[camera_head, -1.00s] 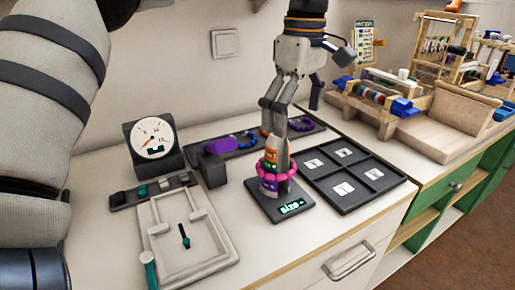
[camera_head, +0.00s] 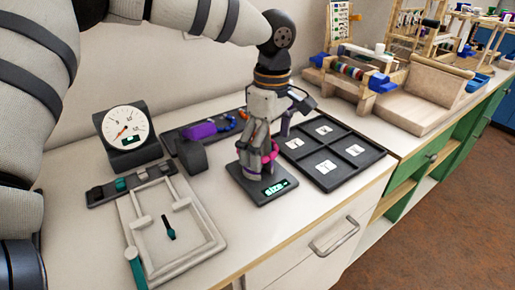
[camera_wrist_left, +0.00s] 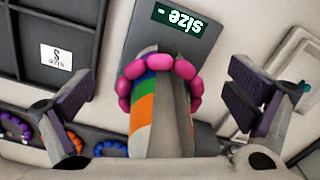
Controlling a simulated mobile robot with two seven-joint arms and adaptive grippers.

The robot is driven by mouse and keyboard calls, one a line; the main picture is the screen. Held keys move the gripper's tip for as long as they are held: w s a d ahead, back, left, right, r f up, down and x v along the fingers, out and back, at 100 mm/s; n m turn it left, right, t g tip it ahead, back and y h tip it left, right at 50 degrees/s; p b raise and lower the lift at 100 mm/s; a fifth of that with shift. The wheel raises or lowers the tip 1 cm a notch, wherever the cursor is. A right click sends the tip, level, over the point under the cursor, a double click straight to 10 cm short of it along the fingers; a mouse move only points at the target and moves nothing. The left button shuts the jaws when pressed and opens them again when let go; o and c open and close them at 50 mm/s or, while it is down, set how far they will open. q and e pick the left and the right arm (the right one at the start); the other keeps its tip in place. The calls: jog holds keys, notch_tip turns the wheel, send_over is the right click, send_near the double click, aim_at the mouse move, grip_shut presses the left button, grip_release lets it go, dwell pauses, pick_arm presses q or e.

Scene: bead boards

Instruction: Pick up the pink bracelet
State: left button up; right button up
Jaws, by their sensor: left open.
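The pink bracelet (camera_head: 270,153) is a ring of round beads around a striped cone-like post on the size gauge (camera_head: 277,190). In the left wrist view the bracelet (camera_wrist_left: 182,69) circles the green, blue and orange post (camera_wrist_left: 145,115), close to the gauge's base. My left gripper (camera_head: 258,158) is over the post, pointing down, and hides most of it and part of the bracelet. In the left wrist view my left gripper (camera_wrist_left: 163,97) is open, with one finger on each side of the post and gaps to the beads. My right gripper is not in view.
A black sorting tray (camera_head: 333,153) with labelled compartments lies close to the right of the gauge. A dial scale (camera_head: 125,135), a purple-topped stand (camera_head: 195,150) and a white frame (camera_head: 200,237) are to the left. A wooden loom (camera_head: 350,75) stands farther right.

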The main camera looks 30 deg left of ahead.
pick_arm(q)
jog(key=shift+r, duration=0.1)
jog(key=c, duration=1.4)
notch_tip(320, 180, up, 4)
jog(key=shift+w+f, duration=0.1)
jog(key=shift+w, duration=0.05)
grip_shut()
notch_tip(320, 180, up, 6)
jog(key=shift+r, duration=0.2)
jog(key=c, duration=1)
grip_release()
jog(key=o, duration=1.9)
jog(key=shift+f, duration=0.15)
jog(key=shift+o, duration=0.2)
